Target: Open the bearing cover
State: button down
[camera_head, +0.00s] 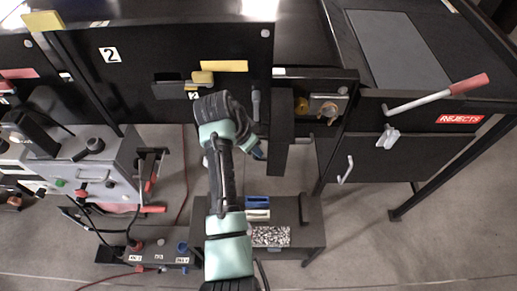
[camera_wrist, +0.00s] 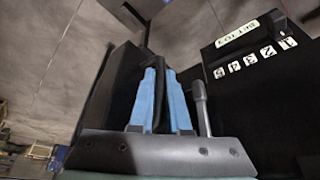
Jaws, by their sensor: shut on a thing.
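The bearing cover (camera_head: 277,140) looks like a narrow black upright panel at the middle of the conveyor front, right of my gripper. It stands swung out from the housing, and metal and brass-coloured bearing parts (camera_head: 325,107) show to its right. In the wrist view a dark panel (camera_wrist: 117,75), seemingly the same cover, rises left of the fingers. My gripper (camera_head: 260,152) has blue fingers, also seen in the wrist view (camera_wrist: 162,98). They are shut on a thin black piece between them, apparently the cover's handle. Its far end is hidden.
A grey lever (camera_wrist: 202,105) stands close right of the fingers. A numbered belt label (camera_wrist: 250,30) is on the black panel beyond. A low bench (camera_head: 309,238) holds blue and pale blocks and small parts. The rejects bin (camera_head: 365,165) is at right; a grey machine (camera_head: 110,165) is at left.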

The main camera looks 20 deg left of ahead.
jog(key=shift+w+a, duration=0.1)
jog(key=shift+a, duration=0.35)
jog(key=c, duration=0.9)
grip_release()
jog(key=shift+v, duration=6.55)
